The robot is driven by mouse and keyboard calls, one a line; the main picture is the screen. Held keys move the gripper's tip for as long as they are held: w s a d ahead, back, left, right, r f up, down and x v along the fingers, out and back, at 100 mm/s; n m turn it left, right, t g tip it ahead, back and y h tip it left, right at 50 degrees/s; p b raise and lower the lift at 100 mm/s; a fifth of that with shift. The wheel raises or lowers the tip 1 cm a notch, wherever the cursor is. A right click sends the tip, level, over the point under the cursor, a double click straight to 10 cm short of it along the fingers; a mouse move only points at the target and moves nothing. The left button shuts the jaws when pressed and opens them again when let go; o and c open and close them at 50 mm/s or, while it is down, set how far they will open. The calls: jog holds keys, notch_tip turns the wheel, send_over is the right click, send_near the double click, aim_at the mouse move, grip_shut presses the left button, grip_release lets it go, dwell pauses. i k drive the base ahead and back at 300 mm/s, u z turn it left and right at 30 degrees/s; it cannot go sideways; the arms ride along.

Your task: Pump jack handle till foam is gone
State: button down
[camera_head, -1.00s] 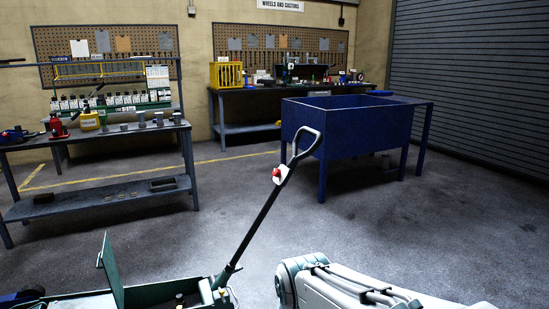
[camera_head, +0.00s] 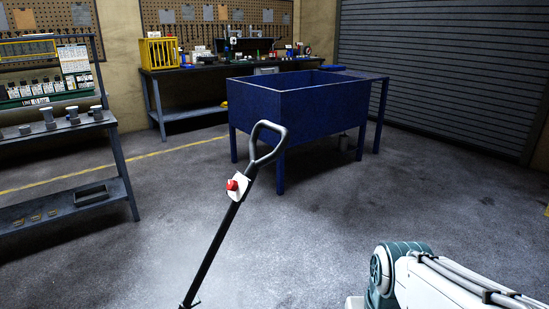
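The jack handle (camera_head: 213,243) is a black pole leaning up and to the right. It ends in a dark grey loop grip (camera_head: 268,145). A red knob (camera_head: 235,187) on a white bracket sits just below the loop. The jack body is out of view below the bottom edge, so no foam shows. My arm (camera_head: 440,280), white and grey-green, shows at the lower right, apart from the handle. My gripper is not in view.
A blue tub on legs (camera_head: 300,105) stands behind the handle. A workbench (camera_head: 75,130) with bottles and metal parts is at the left. Another bench (camera_head: 185,73) with a yellow crate (camera_head: 161,51) runs along the back wall. The grey floor (camera_head: 330,230) between is clear.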

aim_at(245, 181)
jog(key=u, duration=0.15)
jog(key=i, duration=0.8)
jog(key=u, duration=1.05)
jog(key=i, duration=0.6)
jog(key=u, duration=0.6)
